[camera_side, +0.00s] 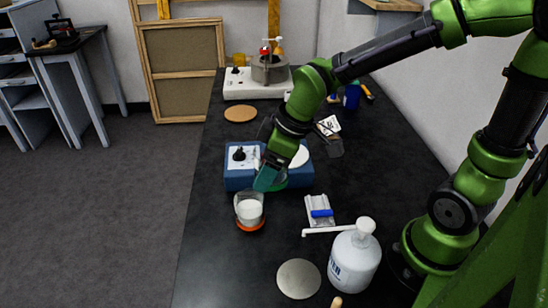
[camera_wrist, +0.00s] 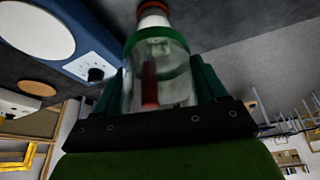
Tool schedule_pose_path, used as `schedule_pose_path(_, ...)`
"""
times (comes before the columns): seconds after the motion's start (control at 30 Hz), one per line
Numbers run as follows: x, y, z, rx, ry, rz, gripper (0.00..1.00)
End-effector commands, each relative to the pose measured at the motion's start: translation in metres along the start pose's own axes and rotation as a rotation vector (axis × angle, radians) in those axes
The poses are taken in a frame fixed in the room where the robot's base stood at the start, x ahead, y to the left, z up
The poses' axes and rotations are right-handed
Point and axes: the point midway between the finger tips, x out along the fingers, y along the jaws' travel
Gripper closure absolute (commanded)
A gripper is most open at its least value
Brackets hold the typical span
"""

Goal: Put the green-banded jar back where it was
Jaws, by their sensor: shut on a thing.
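The green-banded jar (camera_wrist: 146,90) is clear glass and fills the middle of the wrist view, with its green band toward the top of that picture. My gripper (camera_wrist: 160,82) is shut on it, one teal finger on each side. Something dark red shows in or through the glass. In the side view my gripper (camera_side: 268,179) is at the front of the blue hotplate (camera_side: 238,181). There the jar is mostly hidden; only a bit of green shows beside the fingers. I cannot tell whether the jar touches anything below.
A glass jar of white contents with an orange base (camera_side: 250,211) stands just in front of my gripper. A white wash bottle (camera_side: 354,262), a grey disc (camera_side: 298,279) and a blue-and-white item (camera_side: 320,211) are nearer. A cork disc (camera_side: 240,114) lies behind the hotplate.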

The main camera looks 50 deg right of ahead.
Motion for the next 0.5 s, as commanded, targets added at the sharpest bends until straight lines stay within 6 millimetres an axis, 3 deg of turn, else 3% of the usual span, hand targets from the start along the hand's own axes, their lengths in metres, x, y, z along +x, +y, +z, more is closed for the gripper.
schedule_pose_path(0.2, 0.013, -0.047, -0.027, -0.251, 0.001, -0.107, 0.67)
schedule_pose_path(0.5, 0.014, -0.091, -0.049, -0.459, 0.002, -0.191, 0.67)
